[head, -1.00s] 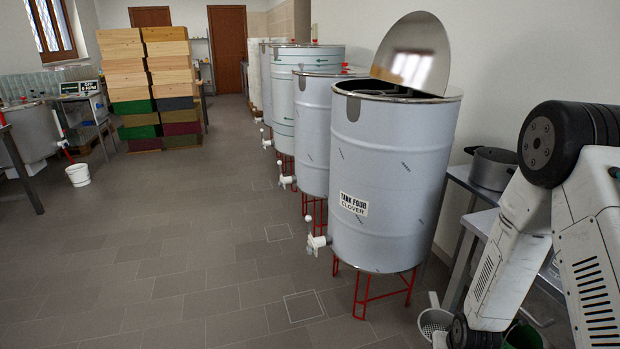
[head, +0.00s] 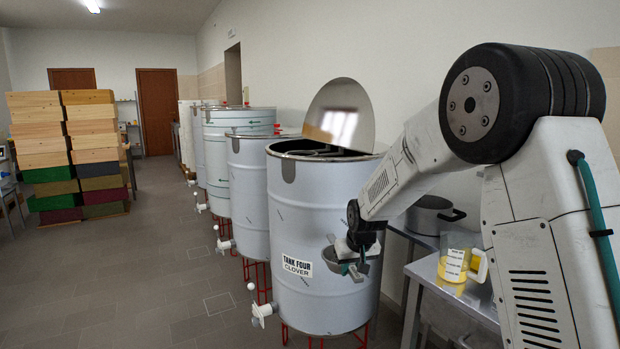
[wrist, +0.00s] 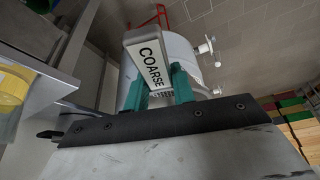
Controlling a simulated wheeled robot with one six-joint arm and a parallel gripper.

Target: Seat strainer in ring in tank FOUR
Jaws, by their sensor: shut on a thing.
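Tank FOUR (head: 318,225) is a tall pale-grey drum labelled TANK FOUR CLOVER, on red legs. Its round lid (head: 338,115) stands tilted up at the back, and the top is partly open with a dark bar across it. The ring inside cannot be made out. My gripper (head: 357,268) is in front of the tank's right side, well below its rim. It is shut on the strainer (head: 338,262), a small grey bowl. In the wrist view the teal fingers (wrist: 160,88) grip a handle marked COARSE (wrist: 150,55).
More tanks (head: 240,145) stand in a row behind. Stacked hive boxes (head: 68,150) are far left. The floor (head: 130,270) at left is clear.

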